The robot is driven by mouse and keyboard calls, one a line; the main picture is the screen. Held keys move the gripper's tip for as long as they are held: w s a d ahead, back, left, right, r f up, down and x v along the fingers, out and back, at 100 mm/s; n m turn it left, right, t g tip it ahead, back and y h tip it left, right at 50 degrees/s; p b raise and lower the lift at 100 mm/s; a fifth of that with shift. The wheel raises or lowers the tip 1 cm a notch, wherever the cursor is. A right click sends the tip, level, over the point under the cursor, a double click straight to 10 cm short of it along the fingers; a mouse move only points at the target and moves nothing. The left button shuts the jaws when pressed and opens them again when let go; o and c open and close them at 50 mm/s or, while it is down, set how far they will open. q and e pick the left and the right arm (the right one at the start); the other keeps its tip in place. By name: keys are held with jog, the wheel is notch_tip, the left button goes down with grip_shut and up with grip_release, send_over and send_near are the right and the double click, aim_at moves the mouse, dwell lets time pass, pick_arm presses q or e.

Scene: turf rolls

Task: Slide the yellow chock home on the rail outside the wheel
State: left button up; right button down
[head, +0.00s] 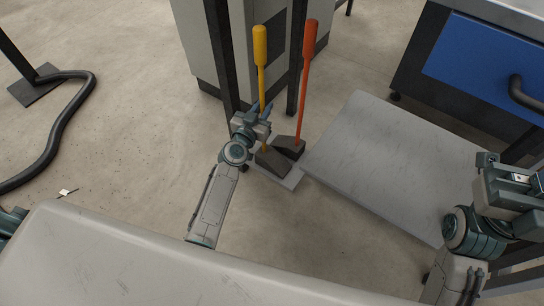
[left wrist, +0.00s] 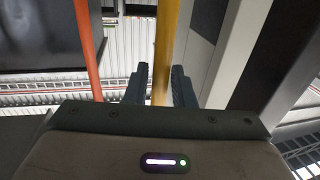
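The yellow chock has a long upright handle (head: 260,47) with a yellow grip and a dark wedge foot (head: 271,161) on a small grey plate on the floor. My left gripper (head: 261,110) is at the lower part of this handle. In the left wrist view the yellow handle (left wrist: 164,50) stands between the two fingers (left wrist: 159,72), with a narrow gap visible on its left side, so the fingers look open around it. My right gripper (head: 515,185) is at the right edge, away from the chocks; its fingers do not show clearly. I cannot make out a wheel or rail.
An orange-handled chock (head: 307,55) stands close on the right; its handle (left wrist: 88,50) also shows in the left wrist view. Dark posts and a grey cabinet (head: 205,45) stand behind. A grey panel (head: 395,155) lies right, near a blue-fronted unit (head: 490,55).

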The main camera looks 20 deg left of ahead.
pick_arm(q)
grip_shut()
dwell(1.1)
jog(key=shift+r, duration=0.15)
